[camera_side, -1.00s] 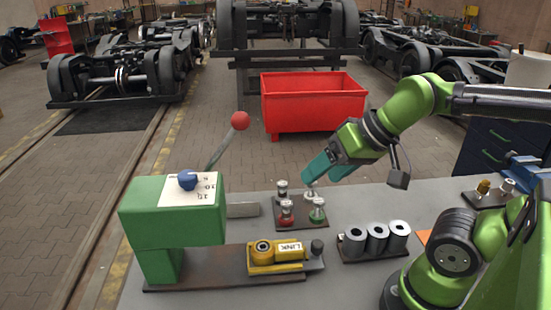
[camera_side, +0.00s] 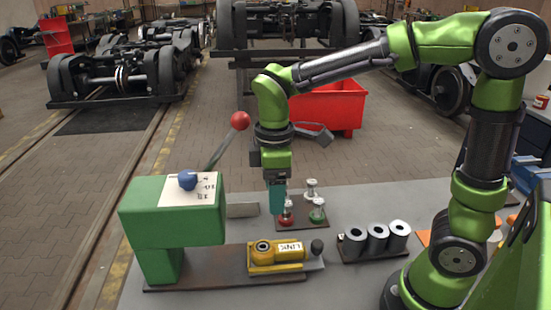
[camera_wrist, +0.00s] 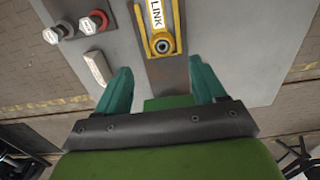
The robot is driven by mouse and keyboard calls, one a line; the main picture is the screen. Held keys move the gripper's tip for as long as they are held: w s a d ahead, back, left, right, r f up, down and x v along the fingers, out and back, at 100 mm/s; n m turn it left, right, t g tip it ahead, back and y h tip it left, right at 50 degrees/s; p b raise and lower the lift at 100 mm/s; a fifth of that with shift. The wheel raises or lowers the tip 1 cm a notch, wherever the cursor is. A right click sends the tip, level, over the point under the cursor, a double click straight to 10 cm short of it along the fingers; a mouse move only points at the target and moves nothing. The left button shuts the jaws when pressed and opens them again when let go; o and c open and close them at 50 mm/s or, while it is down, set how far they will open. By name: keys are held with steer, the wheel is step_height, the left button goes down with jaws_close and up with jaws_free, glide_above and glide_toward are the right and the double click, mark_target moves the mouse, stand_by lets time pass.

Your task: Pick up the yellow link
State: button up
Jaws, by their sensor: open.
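The yellow link (camera_side: 276,257) lies on a dark flat base plate on the bench, with a white label reading LINK and a round eye at its left end. In the wrist view the link (camera_wrist: 159,30) stands at the top middle, its eye nearest me. My gripper (camera_side: 277,206) points down in the side view, above and behind the link and in front of the small stand of knobs. In the wrist view my gripper (camera_wrist: 158,88) has its teal fingers wide apart with nothing between them. The fingers are apart from the link.
A green press (camera_side: 170,220) with a red-balled lever (camera_side: 240,121) stands left of the link. A stand with red and green knobs (camera_side: 318,210) is behind it. Several grey cylinders (camera_side: 377,238) stand to the right. A red bin (camera_side: 335,106) is beyond the bench.

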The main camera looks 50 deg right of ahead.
glide_above(277, 248)
step_height(277, 248, down, 10)
steer(key=shift+w+a+f, duration=0.1)
steer(key=shift+a+f, duration=0.05)
steer(key=shift+f, duration=2.65)
steer(key=shift+r, duration=0.1)
jaws_close()
